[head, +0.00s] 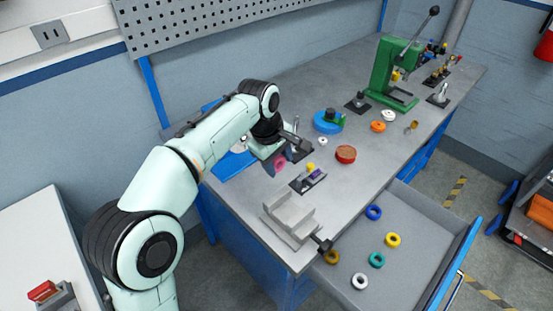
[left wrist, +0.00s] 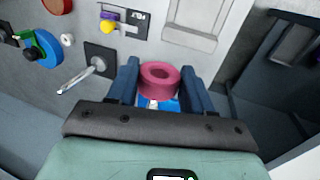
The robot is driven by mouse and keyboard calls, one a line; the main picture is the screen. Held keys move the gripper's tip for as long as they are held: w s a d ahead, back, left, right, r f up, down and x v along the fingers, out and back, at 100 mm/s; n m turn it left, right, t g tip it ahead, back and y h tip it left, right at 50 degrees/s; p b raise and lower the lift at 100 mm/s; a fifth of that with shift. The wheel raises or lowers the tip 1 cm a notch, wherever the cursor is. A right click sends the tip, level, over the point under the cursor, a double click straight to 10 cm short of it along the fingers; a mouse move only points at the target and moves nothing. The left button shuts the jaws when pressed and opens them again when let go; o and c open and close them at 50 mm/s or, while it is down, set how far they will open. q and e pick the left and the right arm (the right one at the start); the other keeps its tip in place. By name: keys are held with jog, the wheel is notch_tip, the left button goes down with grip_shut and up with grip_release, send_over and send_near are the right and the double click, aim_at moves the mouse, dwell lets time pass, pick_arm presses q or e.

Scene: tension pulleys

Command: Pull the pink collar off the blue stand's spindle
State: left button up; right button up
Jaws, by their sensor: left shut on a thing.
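My left gripper (head: 287,148) is shut on the pink collar (head: 280,163), and its two dark blue fingers hold the ring from both sides. In the left wrist view the pink collar (left wrist: 160,80) sits between the fingertips with its hole facing the camera. No spindle shows through the hole. A flat blue piece (head: 235,163), apparently the blue stand, lies on the table behind and left of the gripper, partly hidden by my arm. A little blue with a pale spot (left wrist: 158,104) shows below the collar in the wrist view. My right gripper is not in view.
A metal spindle on a dark square base (left wrist: 88,75) stands close beside the gripper. A dark block with yellow and purple parts (head: 308,178), a red-brown disc (head: 345,154) and a grey stepped vise (head: 290,218) are nearby. An open drawer (head: 415,238) holds several coloured rings.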

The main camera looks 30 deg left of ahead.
pick_arm(q)
jog(key=shift+s+d+b, duration=0.25)
jog(key=shift+s+d, duration=0.05)
jog(key=shift+d, duration=0.7)
jog(key=shift+s+d+b, duration=0.25)
jog(key=shift+s+d, duration=0.05)
jog(key=shift+d, duration=0.65)
